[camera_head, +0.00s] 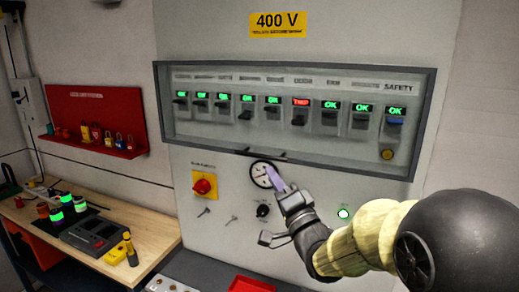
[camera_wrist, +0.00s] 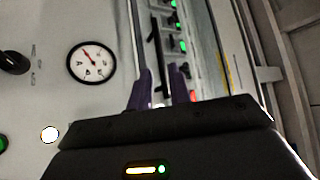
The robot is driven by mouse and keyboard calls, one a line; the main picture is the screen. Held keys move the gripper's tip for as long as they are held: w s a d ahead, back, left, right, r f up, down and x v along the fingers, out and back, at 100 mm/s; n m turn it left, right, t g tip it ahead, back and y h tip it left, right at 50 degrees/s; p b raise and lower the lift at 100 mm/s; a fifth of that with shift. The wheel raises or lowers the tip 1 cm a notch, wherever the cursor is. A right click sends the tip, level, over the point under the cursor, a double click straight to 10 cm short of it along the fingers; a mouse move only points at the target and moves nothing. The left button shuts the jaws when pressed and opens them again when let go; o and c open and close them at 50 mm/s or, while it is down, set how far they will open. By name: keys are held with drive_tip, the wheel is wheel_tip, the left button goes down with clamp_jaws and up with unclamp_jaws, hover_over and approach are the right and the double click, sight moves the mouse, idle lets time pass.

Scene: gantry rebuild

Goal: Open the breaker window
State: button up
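The breaker window (camera_head: 290,151) is a wide clear pane in a dark grey frame, and it looks closed over a row of breakers. Its lower rail has a small dark handle (camera_head: 265,153). My gripper (camera_head: 272,174) is just below that rail, in front of the gauge. In the wrist view my gripper (camera_wrist: 160,84) shows two purple fingers with a gap between them, pointing toward the window's lower edge. I see nothing clearly held. Whether the fingers straddle the handle cannot be told.
A round gauge (camera_head: 260,174), a red knob on a yellow plate (camera_head: 204,185) and a black knob (camera_head: 263,211) sit below the window. One breaker shows a red TRIP label (camera_head: 300,102). A workbench (camera_head: 150,233) with tools stands left, under a red lock board (camera_head: 82,112).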

sight(260, 156)
drive_tip(key=p+x, duration=0.3)
drive_tip(key=x, duration=0.4)
drive_tip(key=shift+a+r, duration=0.15)
drive_tip(key=shift+r, duration=0.05)
drive_tip(key=shift+w+a+r, duration=0.1)
drive_tip(key=shift+w+a, duration=0.15)
drive_tip(key=shift+w, duration=0.35)
clamp_jaws()
